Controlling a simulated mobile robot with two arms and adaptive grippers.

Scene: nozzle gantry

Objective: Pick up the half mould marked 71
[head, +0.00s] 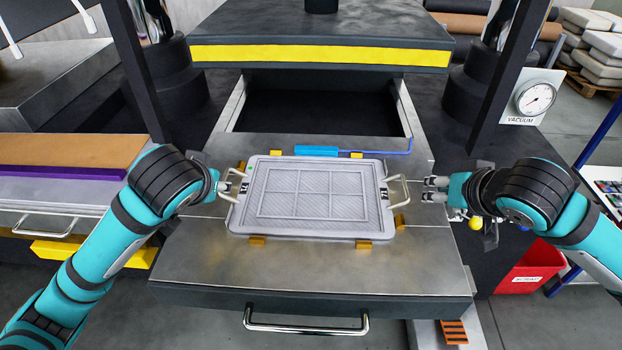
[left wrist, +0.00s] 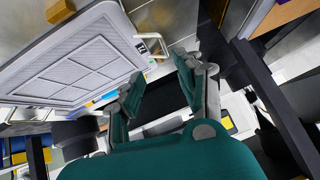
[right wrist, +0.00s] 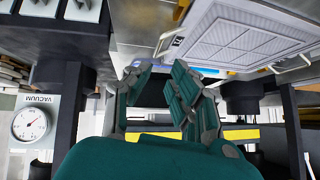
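The half mould (head: 275,223) is a light grey rectangular plate with a ribbed, panelled face. It lies flat on the metal table, with a pale handle at each short end and small dark number marks beside them, too small to read surely. It also shows in the left wrist view (left wrist: 70,62) and the right wrist view (right wrist: 235,45). My left gripper (head: 224,187) is open, its fingertips close to the left handle (head: 233,184); contact is unclear. My right gripper (head: 434,189) is open and empty, a short gap right of the right handle (head: 398,189).
Yellow-orange blocks (head: 257,240) edge the mould, with a blue bar (head: 316,151) behind it. A press head with a yellow stripe (head: 320,55) hangs beyond, between dark posts. A vacuum gauge (head: 536,97) and red bin (head: 530,269) are at right. The table front is clear.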

